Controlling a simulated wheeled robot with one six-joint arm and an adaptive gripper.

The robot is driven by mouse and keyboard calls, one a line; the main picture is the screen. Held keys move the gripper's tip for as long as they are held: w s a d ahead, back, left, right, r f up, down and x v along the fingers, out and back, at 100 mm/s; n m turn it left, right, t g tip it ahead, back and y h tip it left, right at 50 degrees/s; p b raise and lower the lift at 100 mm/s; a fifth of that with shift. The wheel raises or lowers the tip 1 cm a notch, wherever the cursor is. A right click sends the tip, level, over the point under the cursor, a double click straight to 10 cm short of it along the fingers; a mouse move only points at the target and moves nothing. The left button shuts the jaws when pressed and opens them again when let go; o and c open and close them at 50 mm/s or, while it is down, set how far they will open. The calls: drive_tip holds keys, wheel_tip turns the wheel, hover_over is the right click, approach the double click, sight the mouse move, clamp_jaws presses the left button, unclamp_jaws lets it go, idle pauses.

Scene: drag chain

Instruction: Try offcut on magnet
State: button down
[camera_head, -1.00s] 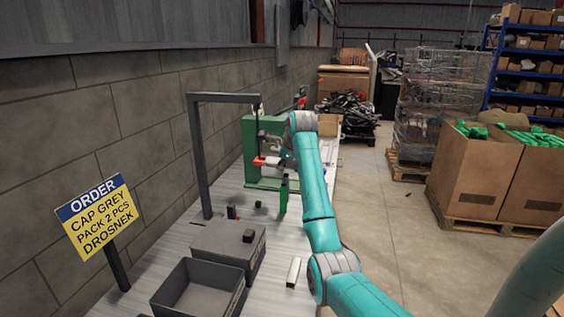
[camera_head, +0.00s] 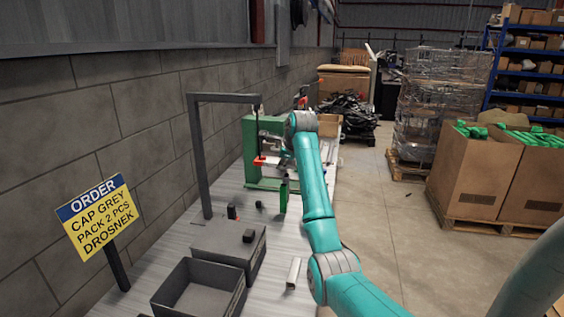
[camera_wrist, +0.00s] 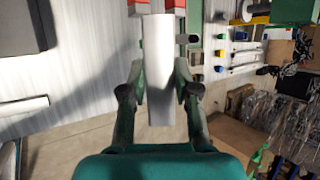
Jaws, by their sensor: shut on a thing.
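My gripper (camera_wrist: 160,75) is shut on a pale grey offcut (camera_wrist: 158,100), a straight bar lying lengthwise between the fingers. The red magnet with grey tips (camera_wrist: 172,8) shows at the top edge of the wrist view, at the bar's far end; I cannot tell whether they touch. In the head view the red magnet (camera_head: 259,160) hangs below the end of a dark frame (camera_head: 225,98), just left of my gripper (camera_head: 283,160). The offcut is too small there to make out clearly.
A green machine (camera_head: 250,140) stands behind the gripper. A grey open bin (camera_head: 190,290), a closed grey box (camera_head: 230,243) and another pale bar (camera_head: 293,272) are on the bench. An order sign (camera_head: 98,215) stands at left.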

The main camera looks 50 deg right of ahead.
sight(291, 163)
drive_tip(key=shift+s+d+r, duration=0.1)
drive_tip(key=shift+s+d, duration=0.25)
drive_tip(key=shift+s, duration=0.4)
drive_tip(key=shift+s+d+r, duration=0.1)
drive_tip(key=shift+s+d, duration=0.2)
drive_tip(key=shift+s, duration=0.45)
idle(2.8)
